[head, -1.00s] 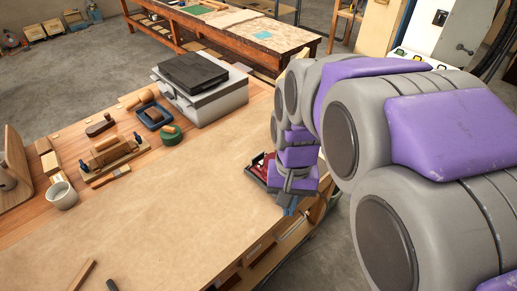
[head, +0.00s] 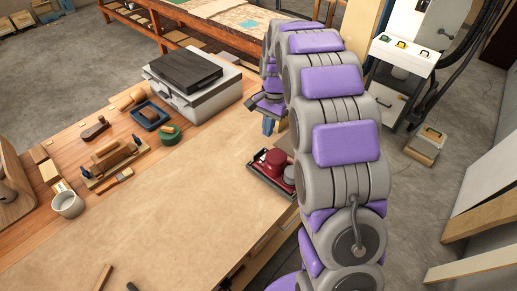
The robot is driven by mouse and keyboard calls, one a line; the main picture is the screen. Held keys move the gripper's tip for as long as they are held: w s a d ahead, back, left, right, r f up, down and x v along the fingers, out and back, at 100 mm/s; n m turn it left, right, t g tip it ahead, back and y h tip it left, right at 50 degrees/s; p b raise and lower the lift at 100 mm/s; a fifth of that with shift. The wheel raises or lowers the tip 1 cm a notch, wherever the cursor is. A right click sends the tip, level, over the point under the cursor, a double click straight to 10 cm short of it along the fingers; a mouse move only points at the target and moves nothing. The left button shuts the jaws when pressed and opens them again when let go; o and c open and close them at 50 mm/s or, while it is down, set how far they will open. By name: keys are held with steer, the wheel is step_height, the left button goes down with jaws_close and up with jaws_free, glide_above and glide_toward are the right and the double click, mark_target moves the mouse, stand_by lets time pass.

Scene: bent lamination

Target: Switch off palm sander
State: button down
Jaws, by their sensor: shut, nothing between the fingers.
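The palm sander (head: 273,160), a red body on a dark base, lies at the right edge of the workbench, partly behind my arm. Its switch is too small to make out. My gripper (head: 268,126) points down, beyond the sander in the picture and apart from it. Its blue fingers look shut, with nothing held.
The brown bench top (head: 170,210) is mostly clear. A grey case (head: 208,98) with a black lid stands at the back.

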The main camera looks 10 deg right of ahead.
steer(key=w+d+f+m, duration=0.1)
steer(key=w+d+f, duration=0.1)
steer(key=w, duration=0.2)
steer(key=b, duration=0.1)
glide_toward(261, 158)
steer(key=f, duration=0.3)
steer(key=s+f, duration=0.1)
steer(key=f, duration=0.1)
steer(key=shift+a+f, duration=0.25)
steer(key=shift+d+f+b, duration=0.25)
steer(key=shift+f+b, duration=0.05)
steer(key=shift+f, duration=0.4)
steer(key=shift+a, duration=0.1)
steer(key=shift+s+a+f, duration=0.1)
steer(key=shift+a, duration=0.1)
steer(key=shift+w+d+r+p, duration=0.2)
steer(key=shift+w+d+p, duration=0.3)
steer(key=shift+d, duration=0.25)
